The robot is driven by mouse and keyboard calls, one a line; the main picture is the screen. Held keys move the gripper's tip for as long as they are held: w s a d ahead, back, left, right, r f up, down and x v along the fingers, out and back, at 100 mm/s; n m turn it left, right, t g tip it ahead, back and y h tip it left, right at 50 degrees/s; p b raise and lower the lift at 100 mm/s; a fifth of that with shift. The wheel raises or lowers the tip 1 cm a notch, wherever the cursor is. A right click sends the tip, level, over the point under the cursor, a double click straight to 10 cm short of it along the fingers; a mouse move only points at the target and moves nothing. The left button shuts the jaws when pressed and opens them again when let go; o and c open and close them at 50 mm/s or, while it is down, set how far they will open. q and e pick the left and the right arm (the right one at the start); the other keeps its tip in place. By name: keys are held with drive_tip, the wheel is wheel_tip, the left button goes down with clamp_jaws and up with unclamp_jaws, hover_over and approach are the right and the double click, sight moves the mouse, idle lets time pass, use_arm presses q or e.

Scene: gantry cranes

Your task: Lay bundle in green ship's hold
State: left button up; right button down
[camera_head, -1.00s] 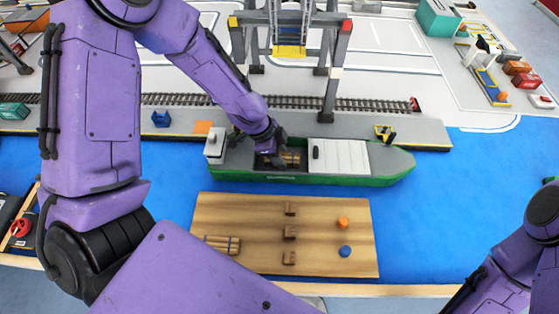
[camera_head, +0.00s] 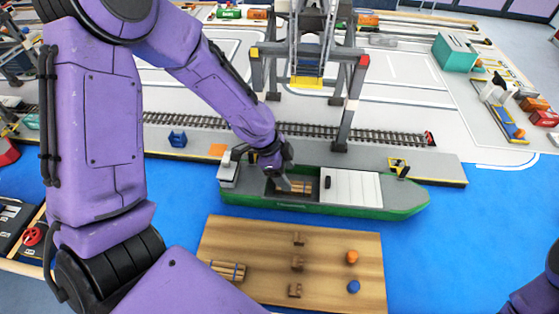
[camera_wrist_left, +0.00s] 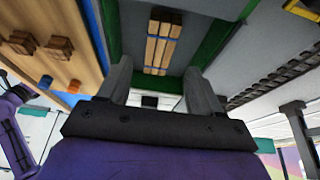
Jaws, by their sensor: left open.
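The green ship (camera_head: 380,207) floats beside the quay, with its open hold (camera_head: 270,189) left of a white hatch cover (camera_head: 352,187). A bundle of brown sticks (camera_head: 300,186) lies in the hold. It also shows in the left wrist view (camera_wrist_left: 163,43), between grey walls and beyond my fingertips. My left gripper (camera_head: 285,180) is at the hold, and its fingers (camera_wrist_left: 160,82) are spread with nothing between them. I cannot tell its exact height above the bundle.
A wooden board (camera_head: 340,265) in front of the ship carries another stick bundle (camera_head: 228,270), several small brown blocks, an orange piece (camera_head: 352,257) and a blue piece (camera_head: 353,286). A gantry crane (camera_head: 348,110) stands behind the ship. Blue water is clear at right.

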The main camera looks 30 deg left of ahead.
use_arm(q)
drive_tip(key=v, duration=0.7)
idle(1.1)
